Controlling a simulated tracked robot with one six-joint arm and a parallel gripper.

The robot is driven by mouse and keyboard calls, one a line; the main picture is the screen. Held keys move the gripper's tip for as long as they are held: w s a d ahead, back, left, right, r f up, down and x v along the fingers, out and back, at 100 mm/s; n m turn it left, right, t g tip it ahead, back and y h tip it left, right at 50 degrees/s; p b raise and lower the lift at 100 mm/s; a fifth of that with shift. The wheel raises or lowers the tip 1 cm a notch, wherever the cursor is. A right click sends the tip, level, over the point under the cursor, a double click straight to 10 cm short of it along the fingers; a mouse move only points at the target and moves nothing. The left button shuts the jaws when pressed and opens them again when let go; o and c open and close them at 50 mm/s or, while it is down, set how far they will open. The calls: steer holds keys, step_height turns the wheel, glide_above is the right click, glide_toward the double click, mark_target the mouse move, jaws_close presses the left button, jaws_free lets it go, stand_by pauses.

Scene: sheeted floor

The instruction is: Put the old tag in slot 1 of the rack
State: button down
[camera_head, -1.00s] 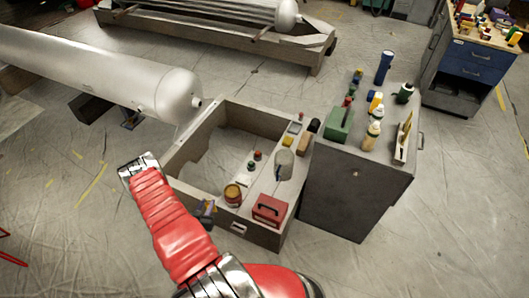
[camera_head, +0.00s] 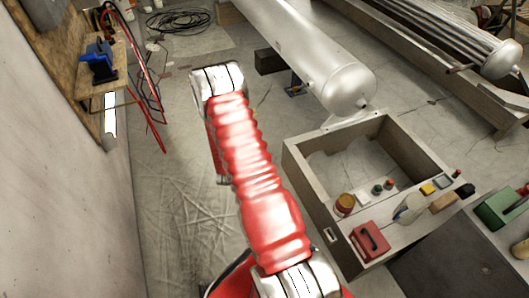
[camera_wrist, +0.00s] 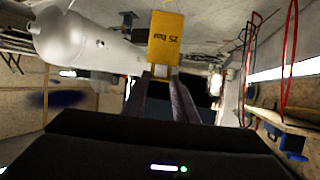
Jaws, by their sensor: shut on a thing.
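In the wrist view, my gripper (camera_wrist: 161,76) is shut on a yellow tag (camera_wrist: 165,40). The tag has dark lettering, which reads upside down, and it stands out beyond the fingertips. In the head view my gripper and the tag are hidden behind my red arm. I cannot clearly make out a numbered rack in either view. A blue object (camera_head: 98,64) sits on a wooden shelf (camera_head: 103,88) at the upper left of the head view; I cannot tell what it is.
Red bars (camera_head: 145,90) stand beside the shelf, near the left wall (camera_head: 60,190). A grey box (camera_head: 300,165) with a red case (camera_head: 370,241) and small items is at the right. A white tank (camera_head: 340,80) lies behind it.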

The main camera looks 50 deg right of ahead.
steer(key=w+a+r+n+t+y, duration=0.2)
steer(key=w+a+r+n+y, duration=0.15)
steer(key=a+r, duration=0.4)
steer(key=w+a+r+n+t+y, duration=0.2)
steer(key=w+a+r, duration=0.3)
steer(key=a, duration=0.5)
steer(key=a+r+n+y, duration=0.2)
steer(key=a+r, duration=0.2)
steer(key=a, duration=0.4)
steer(key=s+a+r+n+y, duration=0.1)
steer(key=a+r+n+y, duration=0.1)
steer(key=a+r, duration=0.3)
steer(key=a, duration=0.4)
steer(key=shift+r+t, duration=0.25)
steer(key=shift+t, duration=0.05)
steer(key=shift+s+y, duration=0.15)
steer(key=shift+y, duration=0.1)
